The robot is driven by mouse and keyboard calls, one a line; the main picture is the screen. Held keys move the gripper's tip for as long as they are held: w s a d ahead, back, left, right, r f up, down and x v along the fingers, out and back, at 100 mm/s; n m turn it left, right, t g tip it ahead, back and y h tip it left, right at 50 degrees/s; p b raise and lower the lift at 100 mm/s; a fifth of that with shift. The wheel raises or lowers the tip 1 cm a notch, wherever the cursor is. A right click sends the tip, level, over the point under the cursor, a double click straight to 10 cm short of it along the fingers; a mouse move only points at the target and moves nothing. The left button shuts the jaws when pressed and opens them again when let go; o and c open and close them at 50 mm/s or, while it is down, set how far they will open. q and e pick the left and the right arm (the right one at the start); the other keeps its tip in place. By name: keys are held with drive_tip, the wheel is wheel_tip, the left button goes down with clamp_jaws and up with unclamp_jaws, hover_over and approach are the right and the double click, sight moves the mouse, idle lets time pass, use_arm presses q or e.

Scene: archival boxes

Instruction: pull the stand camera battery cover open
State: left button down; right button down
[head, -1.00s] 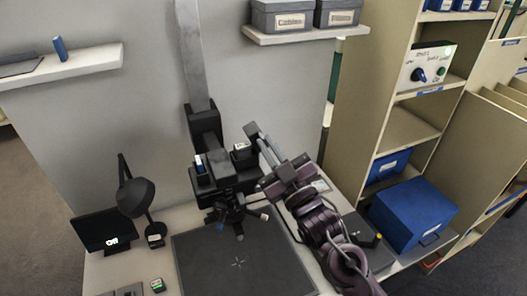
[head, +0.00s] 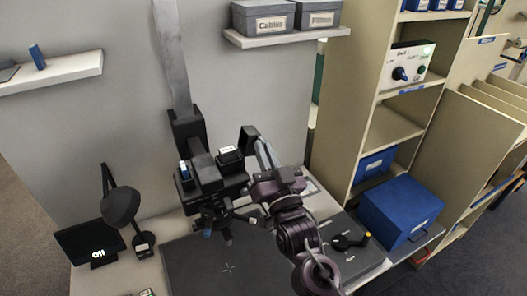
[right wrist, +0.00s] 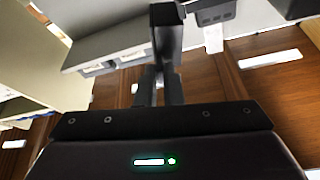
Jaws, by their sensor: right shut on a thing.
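The black stand camera (head: 207,176) sits on the upright column at the back of the desk. A blue-and-white piece stands in its left part, and a white-labelled block shows at its right. My right gripper (head: 258,148) is beside the camera's right side, its fingers shut on a dark piece (head: 248,134), which seems to be the battery cover. In the right wrist view the fingers (right wrist: 159,84) close on this dark upright bar (right wrist: 165,35). I cannot tell how far the cover stands open or where it joins the camera. My left gripper is out of view.
A dark mat (head: 225,268) lies below the camera. A lamp (head: 122,204) and a small screen (head: 90,244) stand at left. A blue box (head: 399,210) and a black panel with a lever (head: 352,241) are at right. Grey boxes sit on the shelf above.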

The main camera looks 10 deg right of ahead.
drive_tip(key=shift+f, duration=0.15)
drive_tip(key=c, duration=1.6)
unclamp_jaws()
drive_tip(key=shift+o, duration=0.2)
drive_tip(key=b+v, duration=0.2)
drive_tip(key=v, duration=0.5)
drive_tip(key=shift+s+b, duration=0.4)
drive_tip(key=shift+d, duration=0.1)
